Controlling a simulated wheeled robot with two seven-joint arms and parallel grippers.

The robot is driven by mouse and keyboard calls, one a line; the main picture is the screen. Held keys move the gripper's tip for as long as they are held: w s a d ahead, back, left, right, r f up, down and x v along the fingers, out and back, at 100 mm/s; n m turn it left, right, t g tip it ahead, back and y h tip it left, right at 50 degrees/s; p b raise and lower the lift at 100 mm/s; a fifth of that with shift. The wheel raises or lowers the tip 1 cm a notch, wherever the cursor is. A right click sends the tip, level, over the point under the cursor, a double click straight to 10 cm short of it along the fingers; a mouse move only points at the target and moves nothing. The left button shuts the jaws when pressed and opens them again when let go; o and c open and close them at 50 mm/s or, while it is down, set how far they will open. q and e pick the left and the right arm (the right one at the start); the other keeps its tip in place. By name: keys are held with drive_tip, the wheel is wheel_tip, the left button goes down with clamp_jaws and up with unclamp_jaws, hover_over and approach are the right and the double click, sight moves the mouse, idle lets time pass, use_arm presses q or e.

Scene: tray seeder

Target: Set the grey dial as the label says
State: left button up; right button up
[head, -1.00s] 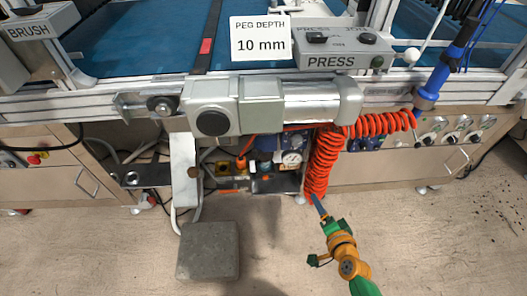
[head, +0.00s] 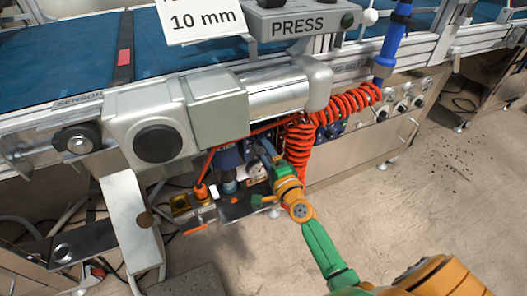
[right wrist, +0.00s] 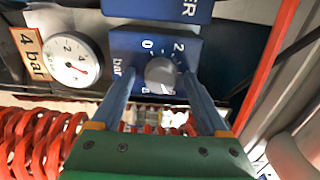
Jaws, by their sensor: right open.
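The grey dial (right wrist: 160,74) sits on a blue panel (right wrist: 122,45) marked "bar", with the figures 0 and 2 readable around it. Where the dial points is too small to tell. An orange label (right wrist: 33,55) left of it reads "4 bar". A round white gauge (right wrist: 75,60) with a red needle is between label and dial. My right gripper (right wrist: 159,80) is open, one finger on each side of the dial; I cannot tell whether they touch it. In the head view my right gripper (head: 266,150) reaches under the machine and hides the dial. My left gripper is not in view.
An orange coiled hose (head: 298,142) hangs right beside my right gripper. The grey and silver motor housing (head: 218,105) overhangs from above. A metal bracket (head: 130,205) stands to the left.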

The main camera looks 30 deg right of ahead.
clamp_jaws()
drive_tip(key=shift+n, duration=1.2)
drive_tip(key=n+p, duration=0.1)
drive_tip(key=n, duration=0.1)
drive_tip(key=shift+n, duration=0.3)
drive_tip(key=shift+n+p, duration=0.3)
drive_tip(key=shift+n, duration=0.2)
drive_tip(key=n+p, duration=0.1)
drive_tip(key=n, duration=0.2)
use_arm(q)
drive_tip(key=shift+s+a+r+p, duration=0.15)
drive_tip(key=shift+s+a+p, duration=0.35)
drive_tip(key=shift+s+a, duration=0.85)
use_arm(e)
drive_tip(key=shift+a+n, duration=0.1)
drive_tip(key=shift+n, duration=1.2)
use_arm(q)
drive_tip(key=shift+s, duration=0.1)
